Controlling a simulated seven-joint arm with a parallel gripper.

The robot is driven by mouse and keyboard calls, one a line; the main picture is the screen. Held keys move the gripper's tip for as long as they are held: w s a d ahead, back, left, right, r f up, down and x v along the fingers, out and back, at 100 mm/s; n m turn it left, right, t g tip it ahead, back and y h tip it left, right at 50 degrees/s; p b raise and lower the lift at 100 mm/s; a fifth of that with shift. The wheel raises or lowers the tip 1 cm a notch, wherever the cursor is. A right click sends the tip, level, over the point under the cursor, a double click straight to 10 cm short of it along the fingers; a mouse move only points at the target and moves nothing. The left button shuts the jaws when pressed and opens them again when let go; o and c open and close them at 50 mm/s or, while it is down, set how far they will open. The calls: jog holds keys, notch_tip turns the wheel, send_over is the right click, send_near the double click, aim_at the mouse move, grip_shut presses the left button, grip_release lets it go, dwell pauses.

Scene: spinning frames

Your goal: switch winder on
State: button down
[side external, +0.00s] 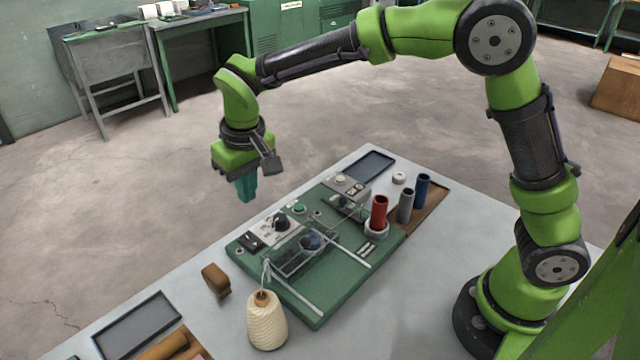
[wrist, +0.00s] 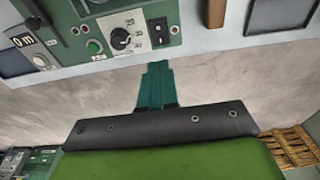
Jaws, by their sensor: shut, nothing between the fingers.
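The winder (side external: 345,285) is a green machine plate lying on the grey table, with a control strip along its far edge. On that strip are a black switch (side external: 250,241), a black dial knob (side external: 281,222) and a green button (side external: 299,208). In the wrist view the switch (wrist: 160,32), knob (wrist: 120,38) and green button (wrist: 93,46) show at the top. The switch's setting is too small to tell. My gripper (side external: 246,198) has teal fingers, shut and empty, held in the air above and apart from the strip. Its fingers also show in the wrist view (wrist: 157,66).
A cream yarn cone (side external: 267,325) stands at the winder's near left, with a thread guide above it. A brown block (side external: 216,279) lies left of the winder. Red (side external: 379,212), grey (side external: 405,206) and blue (side external: 422,188) spools stand at right. Dark trays (side external: 138,325) lie at the table ends.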

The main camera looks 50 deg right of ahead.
aim_at(245, 235)
notch_tip(245, 235, up, 2)
jog(key=shift+s+r, duration=0.15)
dwell(0.3)
jog(key=shift+w, duration=0.7)
jog(key=f, duration=0.4)
jog(key=w+f, duration=0.1)
jog(key=f, duration=0.4)
jog(key=w+f, duration=0.1)
jog(key=f, duration=0.4)
